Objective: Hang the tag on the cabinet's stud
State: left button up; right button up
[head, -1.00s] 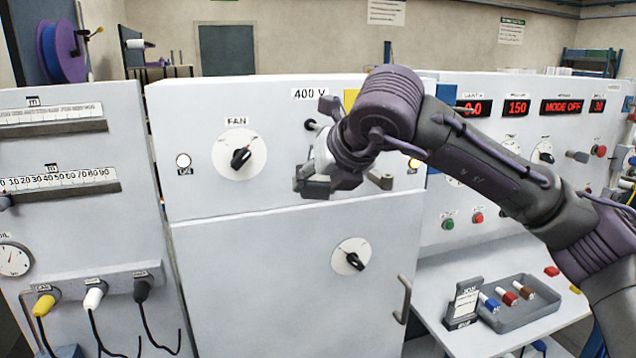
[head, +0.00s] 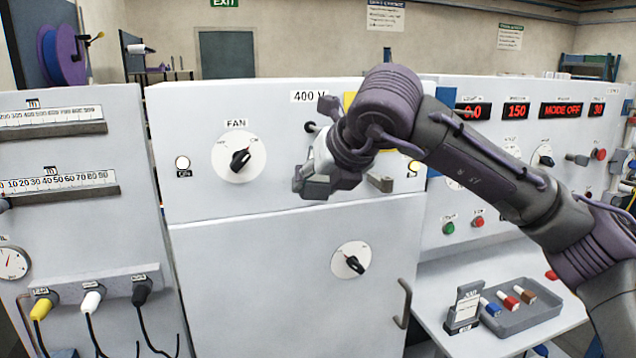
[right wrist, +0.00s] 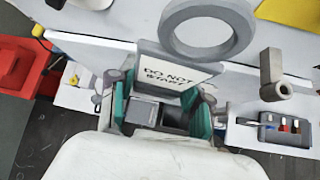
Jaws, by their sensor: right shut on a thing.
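My right gripper (head: 314,186) is in front of the grey cabinet (head: 285,285), right of and below the FAN dial. In the right wrist view its green-padded fingers (right wrist: 160,108) are shut on the white tag (right wrist: 178,72) lettered DO NOT START. A grey ring (right wrist: 207,28) stands at the tag's upper end. A dark round-ended peg (head: 311,126), which looks like the stud, sticks out under the 400 V label, above the gripper. The tag cannot be made out in the head view. I cannot see the ring around any stud. My left gripper is not in view.
The FAN dial (head: 238,157) and a lower dial (head: 351,260) project from the cabinet. A lever-like handle (head: 380,183) is just right of the gripper, and a door handle (head: 404,304) is lower. A tray (head: 523,316) with coloured pieces lies on the right shelf.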

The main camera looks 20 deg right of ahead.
aim_at(319, 178)
jog(key=shift+w, duration=0.95)
jog(key=shift+w, duration=0.2)
jog(key=shift+f+b, duration=0.25)
jog(key=shift+b, duration=0.2)
dwell(0.5)
jog(key=o, duration=1.4)
jog(key=shift+c, duration=0.2)
jog(key=shift+s+f+b+v, duration=0.15)
jog(key=shift+b+v, duration=0.15)
jog(key=shift+v, duration=1.05)
jog(key=shift+s+f+b+v, duration=0.15)
jog(key=shift+b+v, duration=0.1)
jog(key=shift+v, duration=1.15)
jog(key=shift+s+f+v, duration=0.1)
jog(key=shift+v, duration=0.7)
jog(key=shift+s+f+v, duration=0.1)
jog(key=shift+s+v, duration=0.05)
jog(key=shift+v, duration=0.6)
